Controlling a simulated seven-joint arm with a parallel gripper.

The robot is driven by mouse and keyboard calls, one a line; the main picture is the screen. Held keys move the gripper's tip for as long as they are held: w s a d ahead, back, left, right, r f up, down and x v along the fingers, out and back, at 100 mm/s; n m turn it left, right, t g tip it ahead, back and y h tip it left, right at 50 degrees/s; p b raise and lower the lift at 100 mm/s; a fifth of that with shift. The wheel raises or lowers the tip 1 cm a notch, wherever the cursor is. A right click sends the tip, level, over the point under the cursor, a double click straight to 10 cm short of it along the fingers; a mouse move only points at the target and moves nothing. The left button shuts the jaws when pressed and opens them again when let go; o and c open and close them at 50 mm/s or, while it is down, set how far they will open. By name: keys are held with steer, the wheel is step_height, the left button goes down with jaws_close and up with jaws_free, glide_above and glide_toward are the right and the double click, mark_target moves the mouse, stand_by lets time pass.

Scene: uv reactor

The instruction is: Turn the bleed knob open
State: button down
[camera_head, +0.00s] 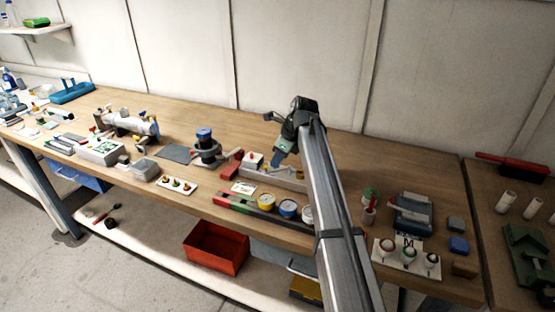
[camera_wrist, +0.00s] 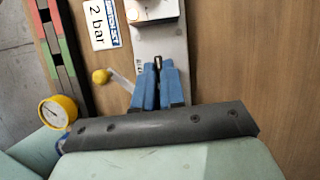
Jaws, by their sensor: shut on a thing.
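My gripper (camera_wrist: 158,72) has blue fingers and points down at a grey panel (camera_wrist: 169,42). The fingers are shut on a small dark piece (camera_wrist: 158,62), which I take to be the bleed knob. The fingers hide most of it, so its turned angle cannot be read. In the head view my gripper (camera_head: 279,158) stands over the long grey panel (camera_head: 285,180) on the bench, and the knob is hidden there.
A yellow ball-ended lever (camera_wrist: 100,76) and a yellow-rimmed gauge (camera_wrist: 57,112) lie left of the fingers. A "2 bar" card (camera_wrist: 103,23) and a lit button (camera_wrist: 150,9) are farther up. A red block (camera_head: 232,163) stands left of the panel.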

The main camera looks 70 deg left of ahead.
steer(key=n, duration=0.1)
steer(key=n+h, duration=0.1)
steer(key=n, duration=0.1)
steer(key=n+g, duration=0.1)
steer(key=shift+w+a+n+h, duration=0.15)
steer(key=shift+a+n+h, duration=0.15)
steer(key=n, duration=0.2)
steer(key=n+h, duration=0.1)
steer(key=n, duration=0.1)
steer(key=shift+a+h, duration=0.2)
steer(key=shift+h, duration=0.1)
steer(key=n+h, duration=0.1)
steer(key=n, duration=0.1)
steer(key=n+h, duration=0.1)
steer(key=n, duration=0.2)
steer(key=shift+a+n, duration=0.15)
steer(key=shift+n, duration=0.15)
steer(key=c, duration=1.5)
jaws_free()
